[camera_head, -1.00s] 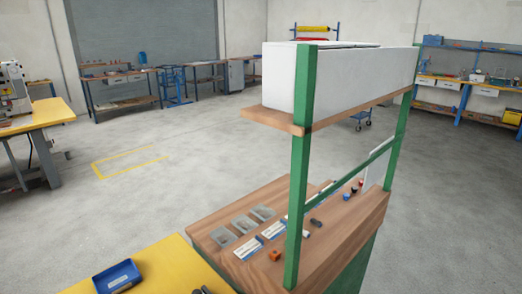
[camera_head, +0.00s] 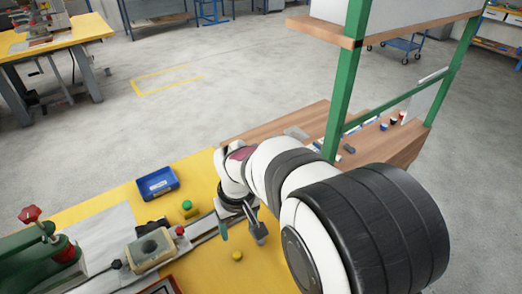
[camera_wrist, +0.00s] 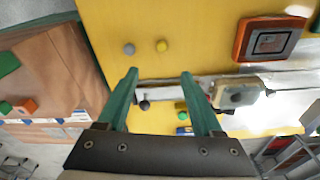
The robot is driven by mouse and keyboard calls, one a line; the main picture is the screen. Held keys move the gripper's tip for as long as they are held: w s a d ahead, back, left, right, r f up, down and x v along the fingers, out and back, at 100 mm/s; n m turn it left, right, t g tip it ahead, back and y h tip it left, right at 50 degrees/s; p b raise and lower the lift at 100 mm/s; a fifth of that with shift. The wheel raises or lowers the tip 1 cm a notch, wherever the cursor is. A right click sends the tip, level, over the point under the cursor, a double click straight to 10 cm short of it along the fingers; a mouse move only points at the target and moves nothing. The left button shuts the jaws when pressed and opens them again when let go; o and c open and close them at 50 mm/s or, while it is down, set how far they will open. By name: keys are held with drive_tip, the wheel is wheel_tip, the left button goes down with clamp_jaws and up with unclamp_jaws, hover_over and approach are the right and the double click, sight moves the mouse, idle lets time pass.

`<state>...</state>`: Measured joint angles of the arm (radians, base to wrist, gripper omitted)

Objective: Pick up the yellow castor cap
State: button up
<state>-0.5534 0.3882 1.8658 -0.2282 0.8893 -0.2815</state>
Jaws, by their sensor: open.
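The yellow castor cap (camera_head: 237,255) is a small round piece on the yellow worktop, in front of my gripper in the head view. In the wrist view the yellow cap (camera_wrist: 162,45) lies just beyond the fingertips, about midway between them, with a similar grey round piece (camera_wrist: 129,48) to its left. My gripper (camera_head: 242,232) is open and empty, its two green fingers apart, pointing down above the worktop. In the wrist view my gripper (camera_wrist: 160,74) reaches toward the cap without visibly touching it. My arm covers part of the worktop in the head view.
A rail crosses the worktop near the fingers, beside a beige box (camera_head: 150,249). A green knob (camera_head: 187,206), a blue tray (camera_head: 157,183) and a red-framed panel (camera_wrist: 270,40) sit around it. A green post (camera_head: 347,85) rises behind. Bare yellow surface surrounds the cap.

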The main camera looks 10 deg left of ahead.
sight(238, 254)
drive_tip(key=f, duration=0.5)
drive_tip(key=w+a+f, duration=0.1)
drive_tip(key=f, duration=0.8)
drive_tip(key=shift+w+a+f, duration=0.15)
drive_tip(key=shift+a+f, duration=0.05)
drive_tip(key=shift+f, duration=0.15)
clamp_jaws()
